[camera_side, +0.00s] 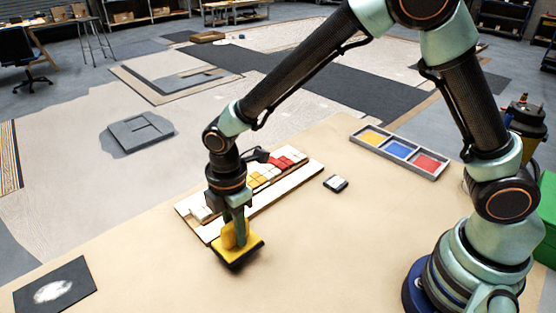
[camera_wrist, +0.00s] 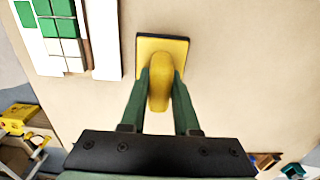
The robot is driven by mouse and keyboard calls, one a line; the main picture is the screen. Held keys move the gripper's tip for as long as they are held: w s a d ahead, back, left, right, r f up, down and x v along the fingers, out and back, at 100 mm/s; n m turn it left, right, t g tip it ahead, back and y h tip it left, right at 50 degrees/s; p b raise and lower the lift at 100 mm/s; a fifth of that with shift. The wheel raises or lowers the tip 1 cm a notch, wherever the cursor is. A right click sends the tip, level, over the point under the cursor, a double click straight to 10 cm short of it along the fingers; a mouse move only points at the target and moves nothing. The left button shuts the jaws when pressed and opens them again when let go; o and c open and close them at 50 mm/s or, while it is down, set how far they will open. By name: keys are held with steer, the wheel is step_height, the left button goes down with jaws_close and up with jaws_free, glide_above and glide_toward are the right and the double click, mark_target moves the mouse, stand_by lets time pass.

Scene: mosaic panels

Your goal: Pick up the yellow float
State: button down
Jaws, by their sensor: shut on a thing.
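The yellow float (camera_side: 238,248) has a flat yellow plate with a dark underside and a rounded yellow handle. It is at the front edge of the mosaic panel in the side view. In the wrist view the float (camera_wrist: 175,50) lies straight ahead between the fingers. My gripper (camera_side: 236,226) points down and is shut on the float's handle, with one green finger on each side in the wrist view (camera_wrist: 160,88). I cannot tell whether the float's plate touches the table or hangs just above it.
The mosaic panel (camera_side: 280,187) with red, yellow and white tiles lies just behind the float. A grey tray (camera_side: 437,172) with yellow, blue and red compartments is at the back right. A small dark block with a pale top (camera_side: 336,183) lies between. A black sheet (camera_side: 85,275) is at front left.

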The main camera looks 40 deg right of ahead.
step_height(320, 180, up, 17)
stand_by(0.4)
steer(key=c, duration=1.4)
jaws_free()
jaws_close()
steer(key=w+d+f+m, duration=0.3)
steer(key=w+d, duration=0.2)
steer(key=d, duration=0.4)
steer(key=w+d+f+m, duration=0.3)
steer(key=w+d+f, duration=0.1)
steer(key=d, duration=0.5)
steer(key=w+d+f+m, duration=0.3)
steer(key=w+d, duration=0.2)
steer(key=d, duration=0.3)
steer(key=shift+d+f, duration=0.15)
steer(key=shift+f, duration=2.4)
steer(key=shift+f, duration=0.9)
steer(key=shift+r, duration=0.1)
